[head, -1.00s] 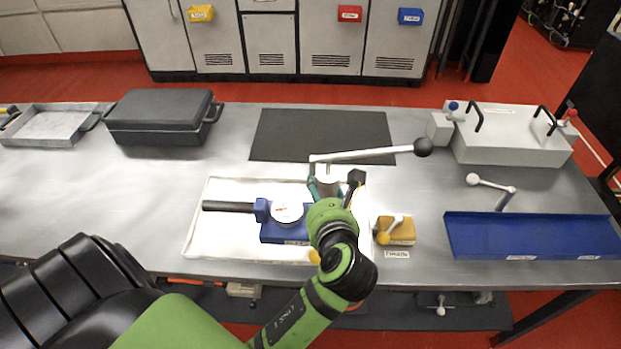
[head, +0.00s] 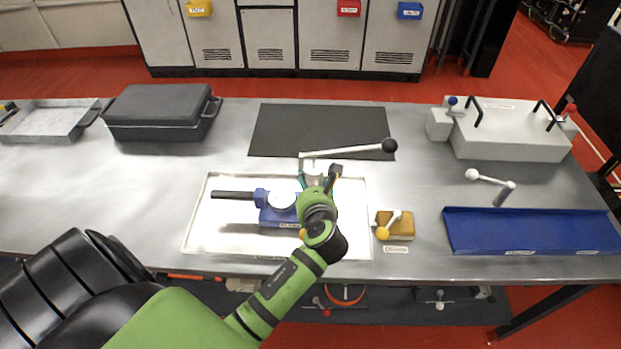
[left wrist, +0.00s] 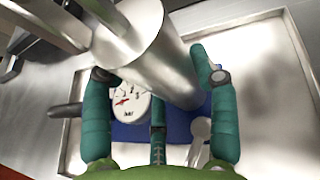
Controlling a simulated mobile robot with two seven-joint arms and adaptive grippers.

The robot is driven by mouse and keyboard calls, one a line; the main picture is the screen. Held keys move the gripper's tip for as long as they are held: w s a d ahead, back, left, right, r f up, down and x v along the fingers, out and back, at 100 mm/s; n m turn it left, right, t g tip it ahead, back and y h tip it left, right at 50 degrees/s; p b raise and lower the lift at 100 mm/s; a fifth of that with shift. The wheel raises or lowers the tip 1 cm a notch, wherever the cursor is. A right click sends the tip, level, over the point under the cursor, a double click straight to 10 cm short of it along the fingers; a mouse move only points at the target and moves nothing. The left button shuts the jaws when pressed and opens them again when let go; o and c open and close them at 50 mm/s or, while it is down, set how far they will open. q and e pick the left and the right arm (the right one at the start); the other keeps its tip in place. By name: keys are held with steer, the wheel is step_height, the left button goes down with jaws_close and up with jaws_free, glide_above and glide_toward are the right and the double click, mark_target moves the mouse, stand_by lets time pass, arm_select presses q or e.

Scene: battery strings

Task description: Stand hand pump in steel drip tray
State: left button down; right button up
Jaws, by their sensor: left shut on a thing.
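The hand pump has a blue base (head: 276,216), a round white gauge, a black bar to the left, a steel cylinder (left wrist: 150,55) and a long lever (head: 345,152) ending in a black knob. My left gripper (head: 318,182) is shut on the cylinder, with one green finger on each side in the left wrist view. The pump is upright over the middle of the shallow steel drip tray (head: 205,235). I cannot tell whether its base touches the tray floor. My gripper hides part of the pump. My right gripper is not in view.
A yellow block with a small lever (head: 396,228) stands just right of the tray. A blue tray (head: 530,232) lies farther right. A dark mat (head: 290,130) lies behind. A black case (head: 158,112) and a grey pan (head: 48,118) are at left; a grey box (head: 510,135) is back right.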

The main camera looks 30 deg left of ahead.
arm_select(q)
steer(key=shift+w, duration=0.1)
stand_by(0.3)
steer(key=shift+c, duration=1.7)
jaws_free()
steer(key=shift+f, duration=0.3)
steer(key=shift+s+d, duration=0.1)
steer(key=shift+s, duration=0.1)
steer(key=shift+r, duration=0.1)
steer(key=v, duration=1.2)
steer(key=shift+b, duration=0.35)
